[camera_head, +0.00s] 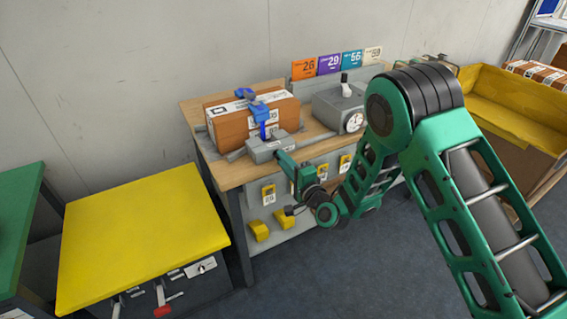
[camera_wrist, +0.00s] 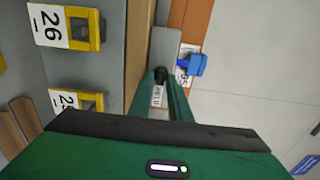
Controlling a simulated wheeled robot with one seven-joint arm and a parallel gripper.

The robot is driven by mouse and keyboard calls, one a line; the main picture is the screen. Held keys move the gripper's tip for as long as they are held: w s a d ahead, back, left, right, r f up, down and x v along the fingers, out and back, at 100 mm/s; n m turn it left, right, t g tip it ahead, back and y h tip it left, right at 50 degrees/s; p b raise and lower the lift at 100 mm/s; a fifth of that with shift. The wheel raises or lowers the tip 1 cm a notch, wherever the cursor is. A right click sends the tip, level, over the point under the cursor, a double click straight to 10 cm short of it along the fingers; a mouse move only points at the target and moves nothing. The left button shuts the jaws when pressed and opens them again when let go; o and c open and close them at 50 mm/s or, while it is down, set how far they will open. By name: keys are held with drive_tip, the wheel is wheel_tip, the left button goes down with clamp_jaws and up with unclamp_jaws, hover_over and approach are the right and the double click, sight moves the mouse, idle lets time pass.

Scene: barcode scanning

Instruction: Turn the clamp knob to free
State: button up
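The clamp on the bench has a grey block (camera_head: 268,147) at the front edge and a blue arm (camera_head: 256,108) reaching over a brown box. A dark round knob (camera_wrist: 160,75) shows in the wrist view beside the grey block (camera_wrist: 165,45). The blue clamp part (camera_wrist: 197,65) is to its right. My gripper (camera_head: 283,156) is at the front of the clamp block. In the wrist view my gripper (camera_wrist: 163,77) has its two green fingers on either side of the knob, with a gap between them. I cannot tell whether they press on it.
The brown box (camera_head: 232,126) sits on the wooden bench (camera_head: 231,173). A grey device with a dial (camera_head: 340,109) stands to its right, with numbered cards (camera_head: 329,65) behind. Yellow numbered holders (camera_head: 269,194) are below the bench edge. A yellow-topped cabinet (camera_head: 140,235) is at left.

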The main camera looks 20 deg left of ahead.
clamp_jaws()
drive_tip(key=shift+s+a+n, duration=0.1)
drive_tip(key=shift+n, duration=0.3)
drive_tip(key=shift+s+f+n, duration=0.1)
drive_tip(key=shift+f+n, duration=0.05)
drive_tip(key=shift+n, duration=4.05)
drive_tip(key=shift+s+f+n, duration=0.1)
drive_tip(key=shift+n, duration=4.1)
drive_tip(key=shift+w+n, duration=0.1)
drive_tip(key=shift+n, duration=0.2)
